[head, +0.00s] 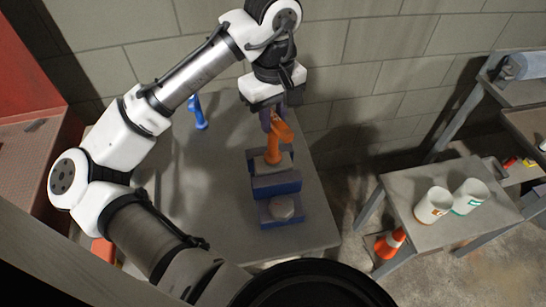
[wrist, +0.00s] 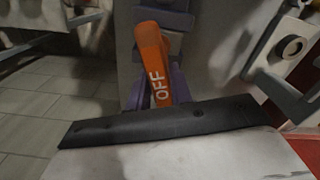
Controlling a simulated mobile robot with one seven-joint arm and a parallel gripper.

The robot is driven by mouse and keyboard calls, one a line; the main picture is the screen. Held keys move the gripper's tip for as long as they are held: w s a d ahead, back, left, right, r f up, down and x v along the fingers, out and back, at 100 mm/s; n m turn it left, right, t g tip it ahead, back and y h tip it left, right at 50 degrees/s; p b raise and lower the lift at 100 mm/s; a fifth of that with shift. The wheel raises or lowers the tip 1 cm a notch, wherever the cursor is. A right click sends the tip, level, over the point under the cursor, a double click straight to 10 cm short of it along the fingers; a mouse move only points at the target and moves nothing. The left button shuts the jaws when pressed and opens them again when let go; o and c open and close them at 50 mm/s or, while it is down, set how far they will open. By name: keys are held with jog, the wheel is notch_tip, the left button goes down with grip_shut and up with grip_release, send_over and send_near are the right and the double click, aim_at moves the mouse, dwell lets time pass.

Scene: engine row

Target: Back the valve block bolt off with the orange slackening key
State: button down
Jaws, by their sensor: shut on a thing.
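The orange slackening key (head: 274,150) stands upright at the back of a blue block (head: 276,186) on the grey bench. It shows in the wrist view with "OFF" on its handle (wrist: 153,62). My gripper (head: 272,120) is shut on the upper part of this key, and its purple fingers (wrist: 158,88) are beside the handle in the wrist view. The key's lower end meets a pale grey seat, but I cannot tell whether it is engaged on anything. A pale, round-looking bolt head or cap (head: 282,208) sits on the blue front part of the block.
A blue key-like tool (head: 197,112) stands on the bench's (head: 210,170) back left. A block wall is behind.

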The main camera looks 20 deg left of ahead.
jog(key=m, duration=1.3)
jog(key=shift+r, duration=0.1)
